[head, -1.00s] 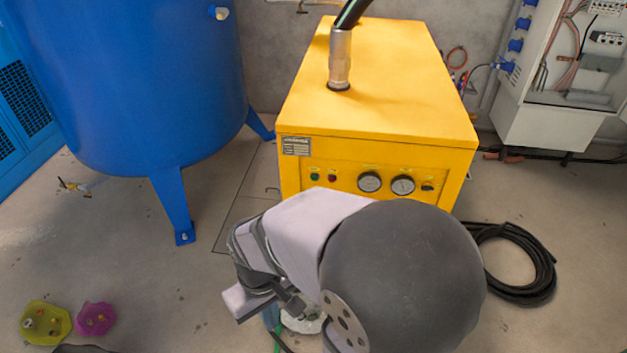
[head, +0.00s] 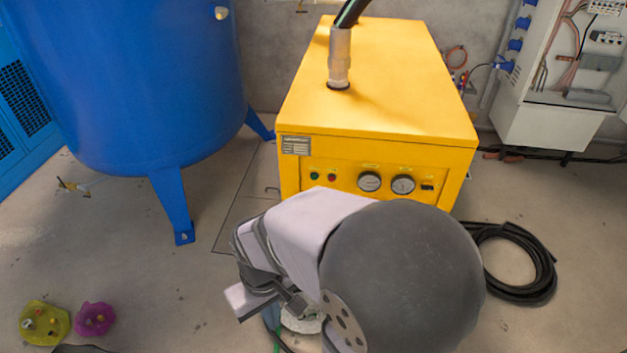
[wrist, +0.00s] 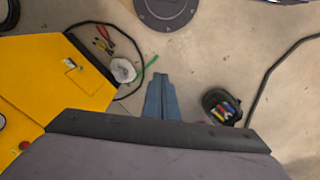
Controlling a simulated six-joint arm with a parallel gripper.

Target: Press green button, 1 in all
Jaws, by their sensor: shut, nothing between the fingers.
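The green button (head: 314,176) is a small round button on the front panel of the yellow machine (head: 385,90), left of a red button (head: 332,177). I cannot make out the green button in the wrist view, where the machine's yellow body (wrist: 45,75) is at the left and a red button (wrist: 24,145) shows near its lower edge. My gripper (wrist: 160,76) is shut and empty, its blue-grey fingers over the floor, to the right of the machine and apart from it. In the head view my arm hides most of the gripper.
Two gauges (head: 386,183) and a black switch (head: 427,187) are on the panel. A blue tank (head: 140,80) stands at left. A coiled black hose (head: 515,260) lies at right. In the wrist view, a white roll (wrist: 122,70) and a dark container (wrist: 222,108) flank the fingers.

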